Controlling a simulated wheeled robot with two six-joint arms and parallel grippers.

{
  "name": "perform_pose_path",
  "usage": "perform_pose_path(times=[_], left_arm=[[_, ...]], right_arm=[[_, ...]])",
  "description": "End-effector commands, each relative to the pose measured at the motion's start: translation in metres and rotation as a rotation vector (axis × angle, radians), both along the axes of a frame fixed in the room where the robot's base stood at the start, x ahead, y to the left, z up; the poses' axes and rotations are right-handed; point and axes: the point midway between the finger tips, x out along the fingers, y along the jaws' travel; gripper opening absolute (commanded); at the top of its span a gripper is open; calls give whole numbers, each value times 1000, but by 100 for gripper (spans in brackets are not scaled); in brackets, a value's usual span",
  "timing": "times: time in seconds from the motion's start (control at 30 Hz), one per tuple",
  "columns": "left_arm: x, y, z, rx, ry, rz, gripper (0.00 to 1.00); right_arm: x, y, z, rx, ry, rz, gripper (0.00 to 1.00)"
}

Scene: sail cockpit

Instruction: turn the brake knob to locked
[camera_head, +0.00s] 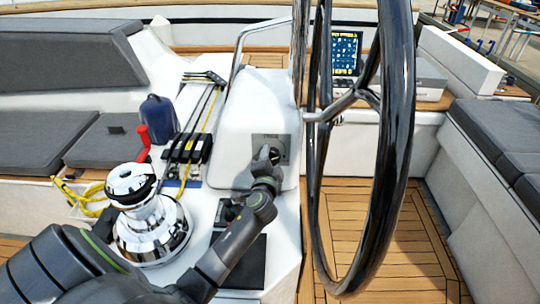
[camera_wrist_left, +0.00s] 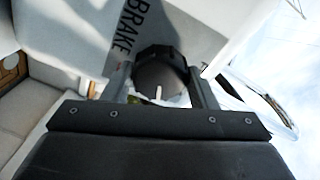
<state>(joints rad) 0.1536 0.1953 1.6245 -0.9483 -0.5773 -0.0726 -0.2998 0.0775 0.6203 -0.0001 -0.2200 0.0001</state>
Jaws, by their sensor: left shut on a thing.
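The dark round brake knob (camera_wrist_left: 160,78) sits on a grey plate (camera_wrist_left: 190,25) marked BRAKE in the left wrist view. In the head view the grey plate (camera_head: 285,142) is on the white pedestal face, and my gripper hides most of the knob. My left gripper (camera_wrist_left: 160,92) is shut on the knob, one finger on each side of it. It also shows in the head view (camera_head: 267,157) at the plate. A short white mark on the knob points towards the gripper's palm in the wrist view. The BRAKE lettering runs nearly upright left of the knob there. My right gripper is not in view.
The large black steering wheel (camera_head: 390,150) stands just right of the pedestal (camera_head: 245,115). A display (camera_head: 346,55) is behind the wheel.

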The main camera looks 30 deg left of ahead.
Motion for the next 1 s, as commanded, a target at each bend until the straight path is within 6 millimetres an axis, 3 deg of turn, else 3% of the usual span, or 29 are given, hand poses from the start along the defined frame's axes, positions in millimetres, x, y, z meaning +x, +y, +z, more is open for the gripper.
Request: perform_pose_path(times=[0.5, 1.0], left_arm=[[0, 0, 5, 416, 257, -41, 30], [0, 0, 3, 714, 439, -70, 30]], right_arm=[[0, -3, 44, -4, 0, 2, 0], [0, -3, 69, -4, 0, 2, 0]])
